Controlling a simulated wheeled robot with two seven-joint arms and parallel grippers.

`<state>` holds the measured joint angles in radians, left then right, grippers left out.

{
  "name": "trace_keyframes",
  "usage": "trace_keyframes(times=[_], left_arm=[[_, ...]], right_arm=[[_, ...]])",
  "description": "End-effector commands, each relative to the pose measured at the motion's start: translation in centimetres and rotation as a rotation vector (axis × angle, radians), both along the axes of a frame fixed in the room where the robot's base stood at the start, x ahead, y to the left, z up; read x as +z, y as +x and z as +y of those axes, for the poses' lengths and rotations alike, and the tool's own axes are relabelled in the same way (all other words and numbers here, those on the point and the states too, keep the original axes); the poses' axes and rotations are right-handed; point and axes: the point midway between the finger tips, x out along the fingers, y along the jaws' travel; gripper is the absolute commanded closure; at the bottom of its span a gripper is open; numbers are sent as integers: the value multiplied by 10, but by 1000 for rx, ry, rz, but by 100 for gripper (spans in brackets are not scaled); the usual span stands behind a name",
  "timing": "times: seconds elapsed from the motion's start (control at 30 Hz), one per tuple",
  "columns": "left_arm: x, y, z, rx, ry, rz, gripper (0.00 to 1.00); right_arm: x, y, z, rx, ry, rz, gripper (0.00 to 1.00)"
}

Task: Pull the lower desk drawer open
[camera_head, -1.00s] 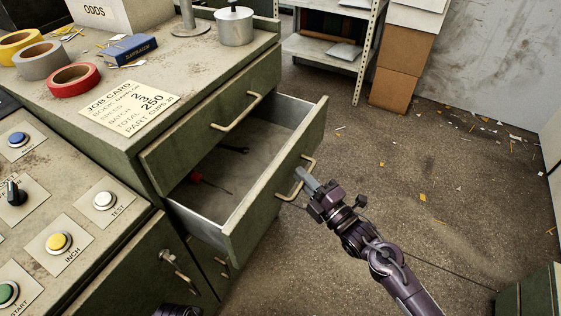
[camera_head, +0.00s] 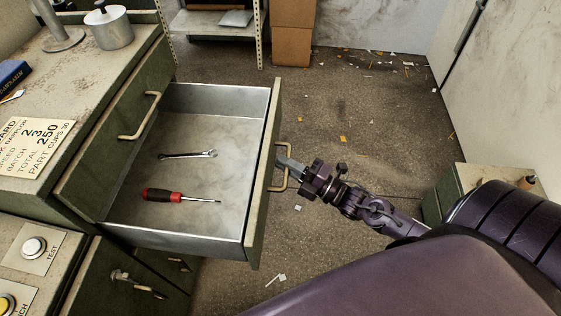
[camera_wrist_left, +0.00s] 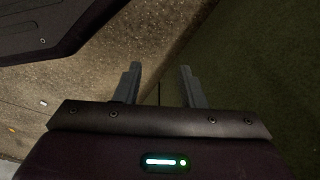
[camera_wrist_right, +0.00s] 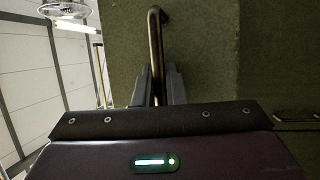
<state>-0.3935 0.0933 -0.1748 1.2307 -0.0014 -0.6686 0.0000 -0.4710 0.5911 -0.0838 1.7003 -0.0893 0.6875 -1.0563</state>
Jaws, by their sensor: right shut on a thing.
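The lower desk drawer (camera_head: 262,190) is pulled far out of the green desk. My right gripper (camera_head: 283,164) is shut on the drawer's brass handle (camera_head: 286,178). In the right wrist view the handle (camera_wrist_right: 155,40) runs down between the two fingers (camera_wrist_right: 159,84). My left gripper shows only in the left wrist view, where its fingers (camera_wrist_left: 160,85) stand apart with nothing between them.
Above it, the upper drawer (camera_head: 118,145) is closed, with its own handle. A control panel (camera_head: 28,252) with buttons stands at the lower left. A small green cabinet (camera_head: 470,178) stands at the right. The floor between is open, with paper scraps.

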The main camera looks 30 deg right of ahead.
Motion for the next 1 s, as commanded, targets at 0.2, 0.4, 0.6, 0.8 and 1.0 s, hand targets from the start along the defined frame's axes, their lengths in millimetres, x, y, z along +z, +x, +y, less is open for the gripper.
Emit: trace_keyframes(times=[0.2, 0.4, 0.6, 0.8, 1.0], left_arm=[[0, 0, 0, 0, 0, 0, 64], [0, 0, 0, -1, 0, 0, 64], [0, 0, 0, -1, 0, 0, 64], [0, 0, 0, -1, 0, 0, 64], [0, 0, 0, -1, 0, 0, 64]], right_arm=[[-1, 0, -1, -2, -1, 2, 100], [-1, 0, 0, -2, -1, 2, 70], [-1, 0, 0, -1, 0, 1, 68], [-3, -7, -4, -2, -1, 3, 68], [-9, -36, -21, -1, -2, 5, 68]])
